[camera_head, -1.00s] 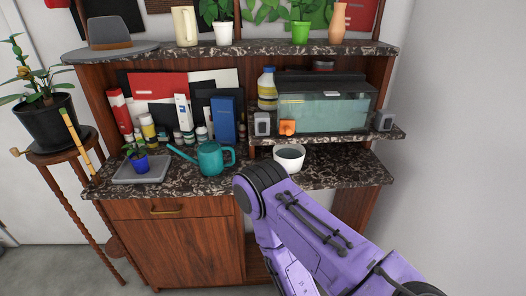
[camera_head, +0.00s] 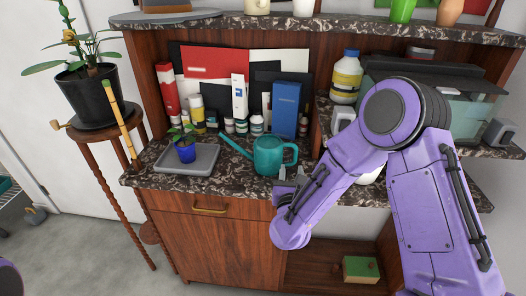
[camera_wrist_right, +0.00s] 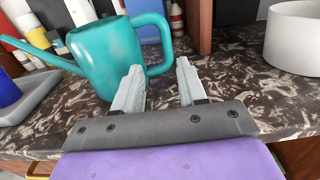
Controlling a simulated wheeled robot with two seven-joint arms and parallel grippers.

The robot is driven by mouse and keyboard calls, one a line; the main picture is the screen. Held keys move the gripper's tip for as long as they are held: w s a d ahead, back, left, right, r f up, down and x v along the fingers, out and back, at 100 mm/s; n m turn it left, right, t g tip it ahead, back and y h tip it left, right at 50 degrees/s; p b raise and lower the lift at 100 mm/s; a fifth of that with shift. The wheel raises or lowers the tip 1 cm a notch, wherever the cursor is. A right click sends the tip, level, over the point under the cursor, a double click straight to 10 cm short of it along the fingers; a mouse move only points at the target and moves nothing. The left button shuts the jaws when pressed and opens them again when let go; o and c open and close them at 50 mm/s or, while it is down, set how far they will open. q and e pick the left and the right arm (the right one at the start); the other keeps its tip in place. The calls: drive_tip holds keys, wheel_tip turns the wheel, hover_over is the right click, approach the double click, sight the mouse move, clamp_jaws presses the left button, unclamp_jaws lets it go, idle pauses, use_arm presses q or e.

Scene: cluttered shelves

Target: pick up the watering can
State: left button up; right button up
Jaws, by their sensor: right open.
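The teal watering can (camera_head: 267,156) stands upright on the dark marbled counter, its spout to the left and its handle to the right. It also shows in the right wrist view (camera_wrist_right: 108,58), large and close. My right gripper (camera_wrist_right: 160,80) is open and empty. Its left finger overlaps the lower part of the can's handle in that view, and the right finger is right of the handle; I cannot tell whether they touch. In the head view my right gripper (camera_head: 288,183) is small, just in front of the can's lower right side. My left gripper is not in view.
A grey tray (camera_head: 203,160) with a small plant in a blue pot (camera_head: 185,152) is left of the can. Paint bottles and a blue book (camera_head: 285,108) stand behind it. A white pot (camera_wrist_right: 296,38) is to the right. The shelf edge (camera_head: 290,25) runs above.

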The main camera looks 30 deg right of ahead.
sight(295, 158)
drive_tip(key=shift+r+x, duration=0.2)
drive_tip(key=shift+x, duration=0.75)
drive_tip(key=shift+d+r, duration=0.15)
drive_tip(key=shift+d, duration=0.2)
drive_tip(key=shift+w+d+r+p, duration=0.25)
drive_tip(key=shift+w+d+p, duration=0.45)
drive_tip(key=shift+p, duration=0.25)
drive_tip(key=w+d, duration=0.1)
drive_tip(key=w+d+f, duration=0.1)
drive_tip(key=w, duration=0.1)
drive_tip(key=shift+w+p, duration=0.15)
drive_tip(key=shift+p, duration=0.25)
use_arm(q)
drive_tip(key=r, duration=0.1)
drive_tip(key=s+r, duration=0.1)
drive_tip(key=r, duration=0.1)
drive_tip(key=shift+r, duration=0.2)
use_arm(e)
drive_tip(key=shift+s+r, duration=0.1)
drive_tip(key=shift+s, duration=0.1)
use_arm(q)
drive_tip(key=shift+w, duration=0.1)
use_arm(e)
clamp_jaws()
drive_tip(key=shift+a, duration=0.1)
